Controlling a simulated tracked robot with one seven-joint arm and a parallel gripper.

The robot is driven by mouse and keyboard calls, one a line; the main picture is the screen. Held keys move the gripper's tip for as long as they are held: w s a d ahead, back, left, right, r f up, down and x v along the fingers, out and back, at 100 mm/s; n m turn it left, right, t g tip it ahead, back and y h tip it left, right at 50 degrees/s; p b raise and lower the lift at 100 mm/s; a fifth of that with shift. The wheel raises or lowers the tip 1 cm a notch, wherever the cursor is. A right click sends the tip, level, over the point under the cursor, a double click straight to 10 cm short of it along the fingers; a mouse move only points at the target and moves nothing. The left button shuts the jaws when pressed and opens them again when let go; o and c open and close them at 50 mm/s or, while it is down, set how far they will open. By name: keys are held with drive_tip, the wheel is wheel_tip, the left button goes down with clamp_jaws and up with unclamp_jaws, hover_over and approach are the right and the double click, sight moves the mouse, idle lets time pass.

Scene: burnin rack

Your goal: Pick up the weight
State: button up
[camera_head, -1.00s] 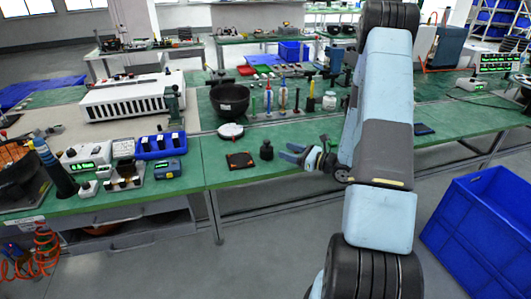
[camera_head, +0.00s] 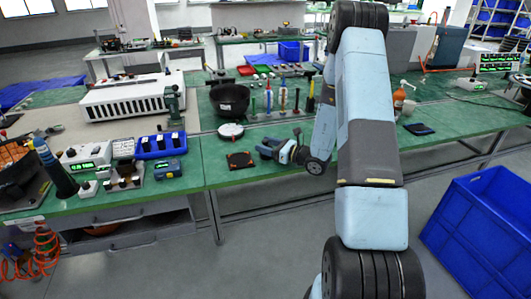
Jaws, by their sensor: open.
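My gripper (camera_head: 265,150) is open and low over the front edge of the green bench (camera_head: 228,176), its fingers pointing left. The small black weight stood at this spot in the earlier view. Now the fingers cover most or all of that spot, and the weight cannot be made out clearly from the dark gripper parts. I cannot tell whether the fingers are around it or touching it.
A round white-topped dish (camera_head: 230,131) and a black bowl (camera_head: 230,100) stand behind the pad. Several upright bottles and tools, including a blue one (camera_head: 283,99), stand behind my gripper. A blue tray (camera_head: 160,145) lies to the left. A blue crate (camera_head: 480,220) stands on the floor at right.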

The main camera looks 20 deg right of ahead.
clamp_jaws()
idle(0.5)
